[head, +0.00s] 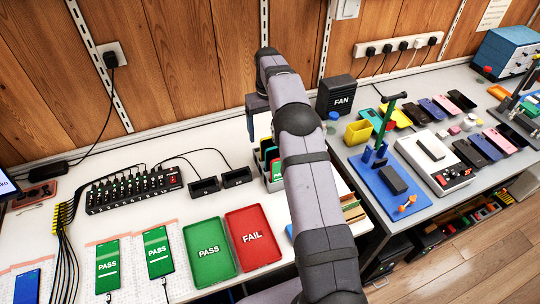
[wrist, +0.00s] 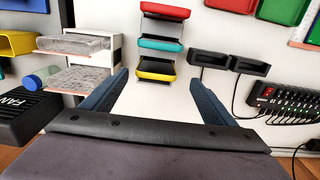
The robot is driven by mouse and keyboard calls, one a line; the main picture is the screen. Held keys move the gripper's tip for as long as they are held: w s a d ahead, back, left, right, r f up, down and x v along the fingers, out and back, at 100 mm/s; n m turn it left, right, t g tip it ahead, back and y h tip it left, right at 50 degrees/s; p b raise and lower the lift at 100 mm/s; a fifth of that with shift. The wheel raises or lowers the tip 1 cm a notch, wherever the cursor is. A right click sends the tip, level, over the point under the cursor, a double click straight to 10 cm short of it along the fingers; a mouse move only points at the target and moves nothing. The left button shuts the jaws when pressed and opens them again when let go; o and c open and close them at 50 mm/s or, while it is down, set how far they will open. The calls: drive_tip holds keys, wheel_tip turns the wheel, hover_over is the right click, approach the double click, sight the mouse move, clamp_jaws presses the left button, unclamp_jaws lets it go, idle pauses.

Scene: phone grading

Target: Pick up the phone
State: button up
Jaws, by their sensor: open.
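Several phones are in the head view, and I cannot tell which one is meant. Two phones with green PASS screens, a left one (head: 107,266) and a right one (head: 158,252), lie on the white bench at the left. A phone with a blue screen (head: 27,287) lies left of them. More phones, among them a purple one (head: 433,110), lie in rows on the grey bench at the right. My gripper (wrist: 160,77) is open in the wrist view, with nothing between its fingers. In the head view my gripper (head: 257,105) hangs over the back of the white bench, apart from the phones.
A green PASS tray (head: 200,272) and a red FAIL tray (head: 262,262) lie left of my arm. A rack of coloured holders (wrist: 158,66) stands beyond my fingers. A black FAN box (head: 336,92), a charging hub (head: 133,188) and cables are nearby.

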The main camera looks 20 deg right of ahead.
drive_tip(key=shift+w+d+f, duration=0.3)
drive_tip(key=shift+d+f, duration=0.05)
drive_tip(key=shift+f, duration=0.2)
drive_tip(key=shift+f, duration=0.15)
wheel_tip(320, 180, down, 7)
drive_tip(key=p, duration=0.3)
drive_tip(key=shift+s, duration=0.25)
drive_tip(key=c, duration=1.3)
